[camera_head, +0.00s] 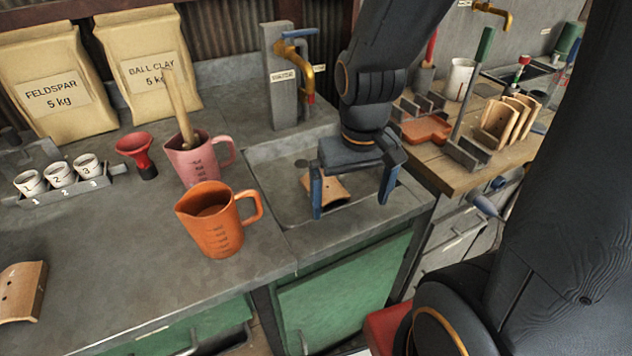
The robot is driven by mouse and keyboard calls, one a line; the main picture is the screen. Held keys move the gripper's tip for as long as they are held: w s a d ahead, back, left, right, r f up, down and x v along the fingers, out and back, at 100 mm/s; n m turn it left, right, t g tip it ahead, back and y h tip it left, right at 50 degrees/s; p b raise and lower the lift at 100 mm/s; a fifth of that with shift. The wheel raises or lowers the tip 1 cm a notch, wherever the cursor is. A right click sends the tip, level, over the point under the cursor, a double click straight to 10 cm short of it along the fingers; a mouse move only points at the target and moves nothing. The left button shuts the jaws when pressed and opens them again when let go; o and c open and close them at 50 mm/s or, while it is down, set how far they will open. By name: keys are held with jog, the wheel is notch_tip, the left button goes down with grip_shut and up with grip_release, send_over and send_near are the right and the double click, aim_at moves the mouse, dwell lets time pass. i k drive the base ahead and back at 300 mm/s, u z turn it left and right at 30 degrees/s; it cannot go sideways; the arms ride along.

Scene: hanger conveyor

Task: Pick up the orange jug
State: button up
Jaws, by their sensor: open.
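The orange jug (213,232) stands upright on the grey counter, left of the sink, with its handle (252,206) to the right. Something brownish shows inside it, and measuring marks run down its side. My gripper (348,200) points down over the sink, to the right of the jug and apart from it. Its two blue fingers are spread wide with nothing held between them. A tan curved piece (328,188) lies in the sink behind and below the fingers.
A pink jug (198,165) with a wooden stick stands close behind the orange jug. A red funnel (137,150) and numbered white cups (60,175) are to the left. A brass tap (304,68) rises behind the sink. Counter in front of the jug is clear.

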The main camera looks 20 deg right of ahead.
aim_at(208, 211)
jog(key=k, duration=0.5)
jog(key=z, duration=1.3)
jog(key=k, duration=1.3)
jog(key=u, duration=1.55)
jog(key=i, duration=0.5)
jog(key=u, duration=0.05)
